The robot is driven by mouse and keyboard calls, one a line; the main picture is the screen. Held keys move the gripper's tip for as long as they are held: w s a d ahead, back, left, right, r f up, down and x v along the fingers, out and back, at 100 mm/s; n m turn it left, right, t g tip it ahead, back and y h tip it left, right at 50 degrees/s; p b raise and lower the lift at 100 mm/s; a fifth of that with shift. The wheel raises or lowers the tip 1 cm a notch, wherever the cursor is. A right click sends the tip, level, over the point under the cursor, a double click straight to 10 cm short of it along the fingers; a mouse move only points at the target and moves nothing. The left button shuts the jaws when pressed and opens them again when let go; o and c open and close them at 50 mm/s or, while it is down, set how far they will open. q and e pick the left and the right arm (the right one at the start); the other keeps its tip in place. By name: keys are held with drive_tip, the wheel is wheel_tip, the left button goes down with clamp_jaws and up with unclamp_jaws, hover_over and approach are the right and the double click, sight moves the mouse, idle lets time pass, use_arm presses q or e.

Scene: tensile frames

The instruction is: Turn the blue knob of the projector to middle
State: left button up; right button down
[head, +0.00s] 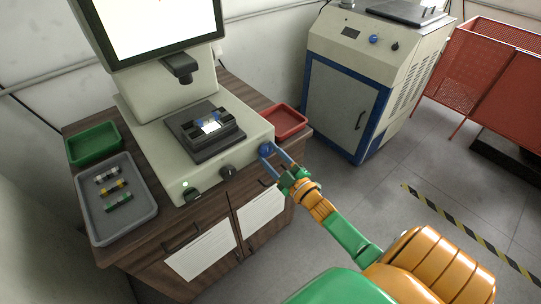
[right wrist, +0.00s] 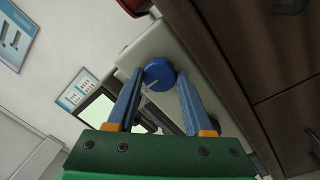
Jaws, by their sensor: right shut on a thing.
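The projector (head: 160,138) is a beige machine with a large screen, standing on a brown wooden cabinet. Its blue knob (head: 265,149) is on the right end of its front face. In the right wrist view the blue knob (right wrist: 159,73) sits between the fingertips. My right gripper (head: 272,158) is shut on the blue knob, its two blue fingers on either side of it. In the right wrist view a pale mark shows on the knob's face, partly hard to read. My left gripper is not in view.
A green tray (head: 92,151) and a grey tray (head: 148,208) with small specimens lie left of the projector. A red tray (head: 301,121) is behind the knob at right. A dark knob (head: 227,172) is nearby.

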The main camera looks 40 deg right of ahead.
idle(0.3)
drive_tip(key=shift+c, duration=1.5)
unclamp_jaws()
drive_tip(key=s, duration=0.7)
drive_tip(key=shift+f, duration=0.25)
drive_tip(key=shift+d+f, duration=0.1)
drive_tip(key=shift+d, duration=0.05)
drive_tip(key=s+a+f+m+g+p, duration=0.1)
drive_tip(key=s+f+m+g, duration=0.2)
drive_tip(key=f, duration=0.4)
drive_tip(key=s+a+f+g+h+p, duration=0.1)
drive_tip(key=s+a+f+g, duration=0.15)
drive_tip(key=s+f, duration=0.35)
drive_tip(key=s+a+f+m+g+p, duration=0.1)
drive_tip(key=s+f+m+g, duration=0.2)
drive_tip(key=f, duration=0.6)
drive_tip(key=s+a+f+g, duration=0.3)
drive_tip(key=s+f+g, duration=0.1)
drive_tip(key=s, duration=0.5)
drive_tip(key=s+a+f+g+p, duration=0.1)
drive_tip(key=s+a+f+g, duration=0.2)
drive_tip(key=s, duration=0.6)
drive_tip(key=shift+s+a+f+m+g+y, duration=0.2)
drive_tip(key=shift+s+f+m+g+y, duration=0.25)
drive_tip(key=shift+g, duration=0.7)
